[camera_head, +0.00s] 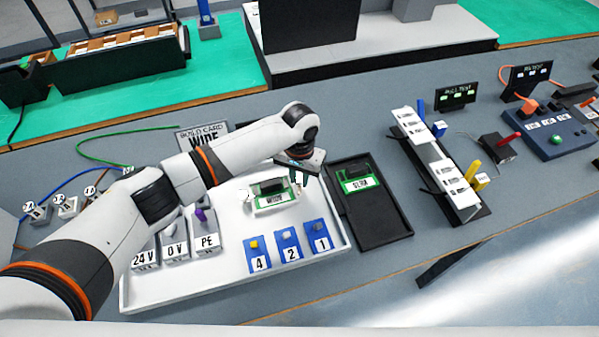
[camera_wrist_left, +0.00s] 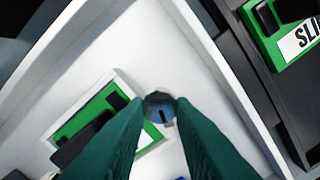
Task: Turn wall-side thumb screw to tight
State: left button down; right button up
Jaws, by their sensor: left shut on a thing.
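My left gripper (camera_head: 299,179) reaches down over the white tray, at the right end of the green WIDE module (camera_head: 270,187). In the left wrist view its two dark green fingers (camera_wrist_left: 160,106) are shut on a small round grey-blue knob with a dark mark, which I take for a thumb screw (camera_wrist_left: 159,112). The WIDE module also shows there, partly behind the left finger (camera_wrist_left: 82,124). The fingers and arm largely hide the screw in the head view. A small pale piece (camera_head: 245,195) stands at the module's left end. My right gripper is not in view.
The white tray (camera_head: 335,240) also holds blue blocks marked 4, 2 and 1 (camera_head: 289,246) and grey terminals (camera_head: 174,247). A black tray (camera_head: 385,220) with the green SLIM module (camera_head: 357,181) lies close on the right. A white rack (camera_head: 437,165) stands farther right.

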pick_arm(q)
jog(key=m+p, duration=0.1)
jog(key=m, duration=0.1)
jog(key=shift+r+m, duration=0.1)
jog(key=shift+m, duration=0.3)
jog(key=m+p, duration=0.1)
jog(key=m, duration=0.2)
jog(key=shift+w+a+m, duration=0.1)
jog(key=shift+m, duration=0.2)
jog(key=m, duration=0.3)
jog(key=shift+m+p, duration=0.3)
jog(key=shift+p, duration=0.1)
jog(key=shift+w+m, duration=0.15)
jog(key=shift+m, duration=1.65)
jog(key=c, duration=1.2)
grip_release()
jog(key=shift+c, duration=0.2)
